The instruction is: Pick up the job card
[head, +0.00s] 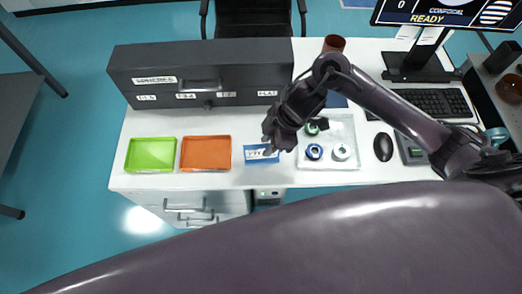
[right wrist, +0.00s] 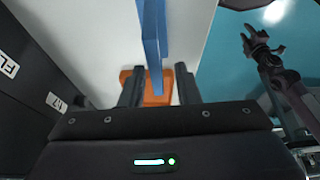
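The job card (head: 261,154) is blue with a white printed panel. It is at the front of the white table, right of the orange tray. My right gripper (head: 270,143) is over its upper right part in the head view. In the right wrist view the card (right wrist: 151,45) shows nearly edge-on as a blue strip reaching between the fingers of my right gripper (right wrist: 158,86). The fingers are apart, with a clear gap on the card's right side. My left gripper (right wrist: 250,36) is small at the upper right of that view, and its opening is unclear.
A green tray (head: 151,155) and an orange tray (head: 206,153) lie left of the card. A clear tray (head: 346,122) with several small round parts is on the right, under my forearm. A dark drawer cabinet (head: 232,64) stands behind. A mouse (head: 383,147) and keyboard (head: 436,103) are farther right.

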